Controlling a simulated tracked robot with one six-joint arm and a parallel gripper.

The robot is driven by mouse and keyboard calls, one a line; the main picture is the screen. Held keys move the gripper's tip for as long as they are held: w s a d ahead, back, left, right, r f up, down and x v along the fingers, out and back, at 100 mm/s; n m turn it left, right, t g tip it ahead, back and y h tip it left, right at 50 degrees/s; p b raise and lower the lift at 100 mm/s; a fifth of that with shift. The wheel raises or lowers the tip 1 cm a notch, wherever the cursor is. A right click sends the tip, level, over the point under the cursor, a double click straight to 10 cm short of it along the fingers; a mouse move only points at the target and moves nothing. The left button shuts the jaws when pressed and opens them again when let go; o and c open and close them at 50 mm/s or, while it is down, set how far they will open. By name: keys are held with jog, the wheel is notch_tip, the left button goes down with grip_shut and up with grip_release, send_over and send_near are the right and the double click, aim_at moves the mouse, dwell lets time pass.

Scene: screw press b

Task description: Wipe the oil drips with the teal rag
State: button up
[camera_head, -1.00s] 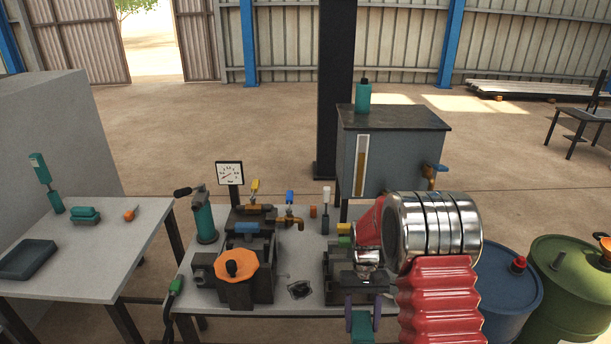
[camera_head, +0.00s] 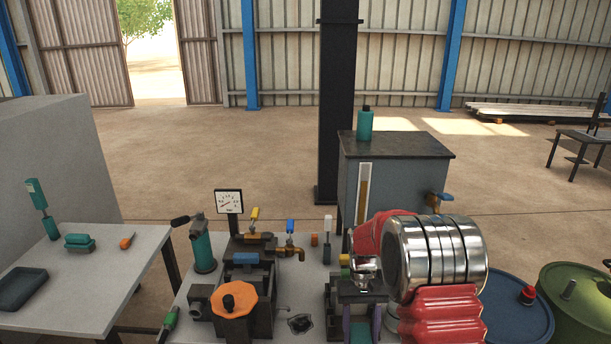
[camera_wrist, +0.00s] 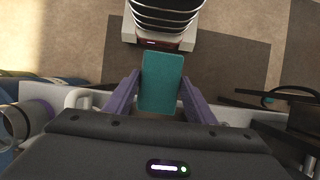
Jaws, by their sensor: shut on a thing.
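My gripper (camera_wrist: 160,92) is shut on the teal rag (camera_wrist: 162,80), which shows as a flat teal block between its two purple fingers in the wrist view. In the head view the rag (camera_head: 361,334) shows only in part, at the bottom edge below my wrist. A dark, irregular oil patch (camera_head: 300,323) lies on the grey bench top, left of my gripper and right of the machine with the orange knob. The rag is apart from this patch in the picture. My arm hides the right part of the bench.
The machine with the orange knob (camera_head: 233,301), a teal cylinder (camera_head: 203,250) and brass taps (camera_head: 290,248) crowd the bench's left half. A grey tank (camera_head: 400,185) stands behind. A blue drum (camera_head: 515,310) stands at right. A side table (camera_head: 95,290) is at left.

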aim_at(364, 329)
jog(key=s+v, duration=0.1)
jog(key=v, duration=0.8)
jog(key=shift+s+r, duration=0.25)
jog(key=shift+r, duration=0.3)
jog(key=shift+d, duration=0.15)
jog(key=shift+d, duration=0.4)
jog(key=shift+s, duration=0.15)
